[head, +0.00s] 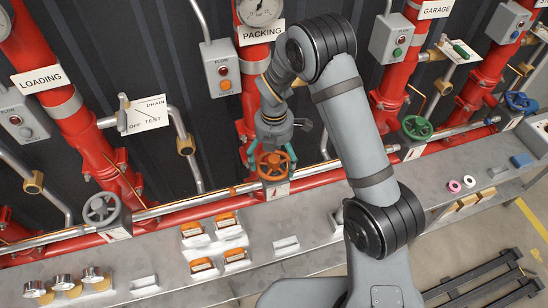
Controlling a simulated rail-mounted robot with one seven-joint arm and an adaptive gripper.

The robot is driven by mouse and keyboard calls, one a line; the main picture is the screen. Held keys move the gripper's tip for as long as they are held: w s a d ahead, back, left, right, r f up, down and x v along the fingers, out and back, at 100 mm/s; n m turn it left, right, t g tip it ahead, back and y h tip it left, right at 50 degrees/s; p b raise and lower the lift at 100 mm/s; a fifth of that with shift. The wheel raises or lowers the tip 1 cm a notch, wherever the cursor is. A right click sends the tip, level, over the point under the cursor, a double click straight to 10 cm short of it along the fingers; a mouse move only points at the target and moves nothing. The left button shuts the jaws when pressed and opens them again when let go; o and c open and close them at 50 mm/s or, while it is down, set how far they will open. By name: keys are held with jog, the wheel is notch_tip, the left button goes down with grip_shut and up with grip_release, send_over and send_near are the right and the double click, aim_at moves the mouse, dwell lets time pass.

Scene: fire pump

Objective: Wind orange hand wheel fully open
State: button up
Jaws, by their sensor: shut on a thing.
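The orange hand wheel (272,164) sits on the red pipework below the PACKING sign, near the middle of the head view. My gripper (273,146) points down at the wheel from above and is shut on its upper part. The gripper's own body hides some of the wheel's far rim and much of the finger contact. How far the wheel is turned cannot be told from this view.
A grey hand wheel (101,208) is at left, a green one (417,127) and a blue one (520,102) at right. A red riser (259,75) stands behind my arm. A grey bench (330,235) in front holds several orange-and-white blocks (194,229).

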jog(key=n, duration=0.2)
jog(key=n+p, duration=0.1)
jog(key=shift+r+n, duration=0.2)
jog(key=shift+n, duration=0.2)
jog(key=n+p, duration=0.1)
jog(key=n, duration=0.3)
jog(key=shift+w+f, duration=0.1)
jog(key=shift+f, duration=0.05)
jog(key=o, duration=1.1)
